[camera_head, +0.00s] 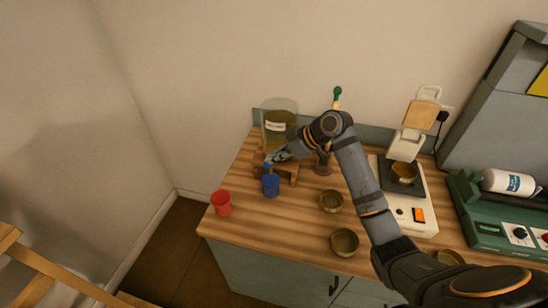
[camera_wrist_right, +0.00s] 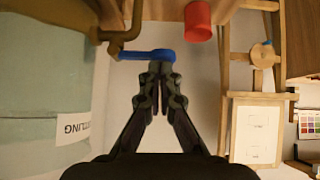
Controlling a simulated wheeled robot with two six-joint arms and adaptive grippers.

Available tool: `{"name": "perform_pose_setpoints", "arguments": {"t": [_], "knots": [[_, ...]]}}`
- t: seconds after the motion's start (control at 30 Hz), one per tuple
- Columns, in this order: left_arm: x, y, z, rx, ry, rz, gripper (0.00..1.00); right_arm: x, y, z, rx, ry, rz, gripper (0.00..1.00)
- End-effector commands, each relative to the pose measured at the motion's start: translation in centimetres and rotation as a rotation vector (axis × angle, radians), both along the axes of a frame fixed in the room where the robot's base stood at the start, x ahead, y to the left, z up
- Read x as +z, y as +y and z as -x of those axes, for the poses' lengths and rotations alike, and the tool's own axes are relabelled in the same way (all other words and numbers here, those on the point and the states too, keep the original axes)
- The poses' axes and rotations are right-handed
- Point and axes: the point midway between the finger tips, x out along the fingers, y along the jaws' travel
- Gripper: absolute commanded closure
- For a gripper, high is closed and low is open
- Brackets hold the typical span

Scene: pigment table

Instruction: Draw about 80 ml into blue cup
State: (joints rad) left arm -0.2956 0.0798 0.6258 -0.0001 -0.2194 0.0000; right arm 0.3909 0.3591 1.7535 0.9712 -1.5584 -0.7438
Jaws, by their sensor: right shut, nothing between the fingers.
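The blue cup (camera_head: 270,187) stands upright on the wooden counter, in front of the wooden stand (camera_head: 292,173) that carries a glass tank (camera_head: 280,108) with a white label. The tank's side also shows in the wrist view (camera_wrist_right: 40,70). A brass tap (camera_wrist_right: 122,36) with a blue lever (camera_wrist_right: 148,55) comes off the tank. My right gripper (camera_head: 274,158) is above the blue cup at the tap. In the wrist view its closed fingertips (camera_wrist_right: 160,70) are right at the lever, near its free end; contact is unclear. The cup's contents are hidden. My left gripper is out of view.
A red cup (camera_head: 221,203) stands left of the blue one, near the counter's (camera_head: 275,234) left edge. Brass bowls (camera_head: 331,202) (camera_head: 344,242), a white scale (camera_head: 413,215) with a bowl, and a green device (camera_head: 490,215) with a white bottle (camera_head: 510,182) are to the right.

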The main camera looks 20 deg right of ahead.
Motion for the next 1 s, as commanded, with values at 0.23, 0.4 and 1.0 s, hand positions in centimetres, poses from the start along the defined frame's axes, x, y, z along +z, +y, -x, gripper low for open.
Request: {"name": "perform_pose_setpoints", "arguments": {"t": [0.23, 0.4, 1.0], "knots": [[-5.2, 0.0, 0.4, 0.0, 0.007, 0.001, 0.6, -3.3, 0.1, 0.2, 0.003, -0.269, 0.182, 1.0], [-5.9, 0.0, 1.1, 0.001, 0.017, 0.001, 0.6, -2.9, 0.1, 0.2, 0.001, -0.364, 0.246, 1.0], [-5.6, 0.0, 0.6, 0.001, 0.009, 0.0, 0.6, -2.9, 0.1, 0.2, 0.001, -0.356, 0.242, 1.0]]}}
